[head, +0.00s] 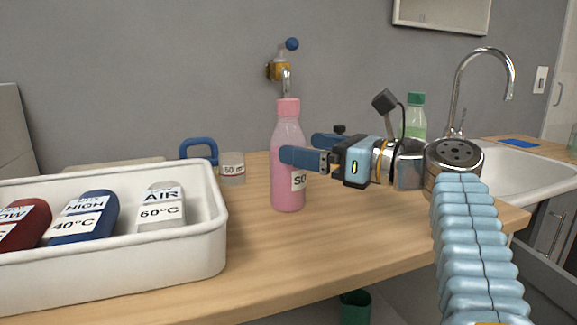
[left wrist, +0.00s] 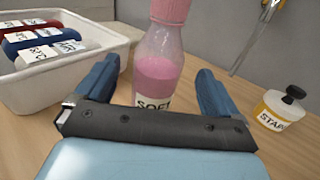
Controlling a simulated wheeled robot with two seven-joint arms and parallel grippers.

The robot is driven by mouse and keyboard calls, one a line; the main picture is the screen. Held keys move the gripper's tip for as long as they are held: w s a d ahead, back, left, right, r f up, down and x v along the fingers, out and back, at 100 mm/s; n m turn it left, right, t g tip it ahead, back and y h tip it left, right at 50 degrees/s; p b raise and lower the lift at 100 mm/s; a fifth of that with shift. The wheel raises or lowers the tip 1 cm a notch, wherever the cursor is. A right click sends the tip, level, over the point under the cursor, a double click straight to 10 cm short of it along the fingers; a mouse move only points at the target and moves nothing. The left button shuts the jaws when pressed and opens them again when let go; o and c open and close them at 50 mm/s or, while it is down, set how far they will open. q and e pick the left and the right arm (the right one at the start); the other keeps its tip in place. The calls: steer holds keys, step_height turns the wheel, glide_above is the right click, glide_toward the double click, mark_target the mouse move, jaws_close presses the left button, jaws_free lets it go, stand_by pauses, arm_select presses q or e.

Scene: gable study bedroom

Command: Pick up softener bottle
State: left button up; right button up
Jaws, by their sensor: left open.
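The softener bottle (head: 287,190) is pink with a pink cap and a white label partly reading "SO". It stands upright on the wooden counter. My left gripper (head: 300,148) is open and level with the bottle's middle. Its near finger crosses in front of the bottle and hides part of it; the far finger is behind. In the left wrist view the bottle (left wrist: 158,78) shows between the two spread fingers (left wrist: 158,85), with a gap on each side. The label there starts "SOFT". My right gripper is not in view.
A white bin (head: 215,240) with several labelled bottles stands left. A small "50" jar (head: 232,170) and blue handle (head: 199,147) are behind. A green bottle (head: 415,115) and sink (head: 530,165) are right. A yellow-labelled jar (left wrist: 278,110) stands right in the wrist view.

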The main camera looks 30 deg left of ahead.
arm_select(q)
steer(key=a, duration=0.4)
steer(key=shift+w+a, duration=0.15)
steer(key=shift+a, duration=0.2)
steer(key=shift+c, duration=0.4)
steer(key=c, duration=1.2)
